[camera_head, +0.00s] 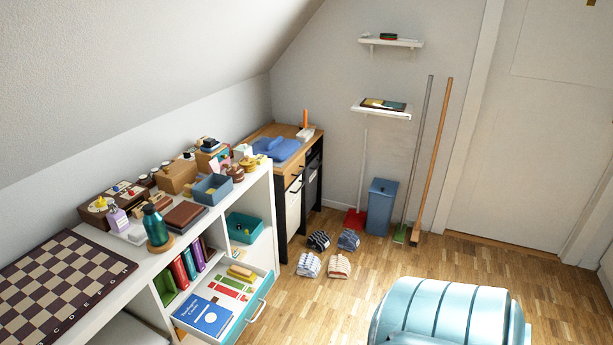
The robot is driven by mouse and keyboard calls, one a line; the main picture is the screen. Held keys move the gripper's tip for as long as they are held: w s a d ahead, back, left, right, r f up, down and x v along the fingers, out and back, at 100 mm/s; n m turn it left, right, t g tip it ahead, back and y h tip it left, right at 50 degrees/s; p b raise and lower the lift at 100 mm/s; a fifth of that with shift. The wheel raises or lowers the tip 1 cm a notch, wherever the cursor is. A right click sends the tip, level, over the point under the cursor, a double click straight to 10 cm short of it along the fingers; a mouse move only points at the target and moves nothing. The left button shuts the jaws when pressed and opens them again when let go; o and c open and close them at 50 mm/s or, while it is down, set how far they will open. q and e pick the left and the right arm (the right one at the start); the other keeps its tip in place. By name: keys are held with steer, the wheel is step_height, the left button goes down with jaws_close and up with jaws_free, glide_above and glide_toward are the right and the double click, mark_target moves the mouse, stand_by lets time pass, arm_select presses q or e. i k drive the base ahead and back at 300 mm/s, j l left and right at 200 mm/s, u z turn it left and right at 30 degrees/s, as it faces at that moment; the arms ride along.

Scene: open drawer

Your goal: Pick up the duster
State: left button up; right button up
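I cannot single out the duster with certainty at this size. An open drawer (262,300) with pale-blue sides holds a blue book (203,316), red and green flat items (231,286) and small tan blocks (241,271). Long-handled tools lean on the back wall: one with a red foot (355,220), one with a green foot (400,234) and a wooden-handled one (432,160). Neither of my grippers is in view.
A white shelf unit (88,310) bears a chessboard (58,285), a teal bottle (155,226) and boxes. A blue bin (380,207) and several slippers (338,265) stand on the floor. A light-blue ribbed form, unclear, fills the bottom right.

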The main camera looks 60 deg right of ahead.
mark_target(239, 273)
steer(key=z, duration=1.35)
